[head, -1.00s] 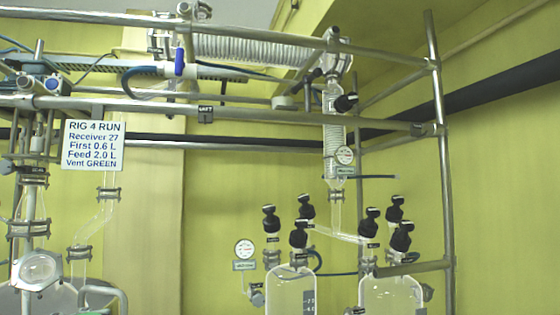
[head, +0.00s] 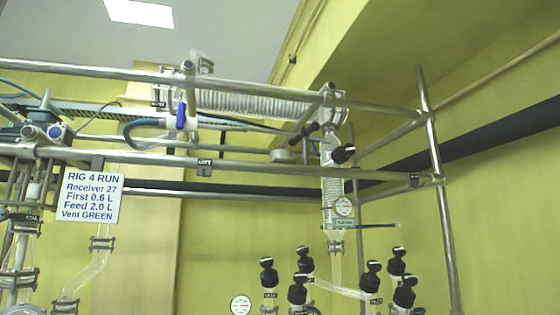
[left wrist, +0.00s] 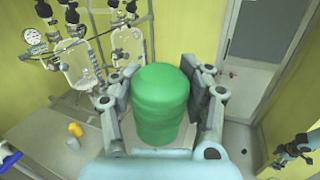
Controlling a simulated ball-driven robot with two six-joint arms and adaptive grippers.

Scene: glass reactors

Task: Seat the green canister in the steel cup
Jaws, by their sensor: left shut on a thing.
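The green canister (left wrist: 160,105) is in the middle of the left wrist view, upright between the two fingers of my left gripper (left wrist: 160,88). The gripper is shut on it, with a finger on each side. The steel cup cannot be made out in either view. The head view looks up at the rig and shows neither gripper.
In the head view, a sign (head: 91,193) reading "RIG 4 RUN" hangs on a steel pipe frame (head: 300,168). Glass vessels (left wrist: 75,65) with black caps stand at upper left in the wrist view. A yellow-topped bottle (left wrist: 75,130) stands below them. A door (left wrist: 260,40) is at right.

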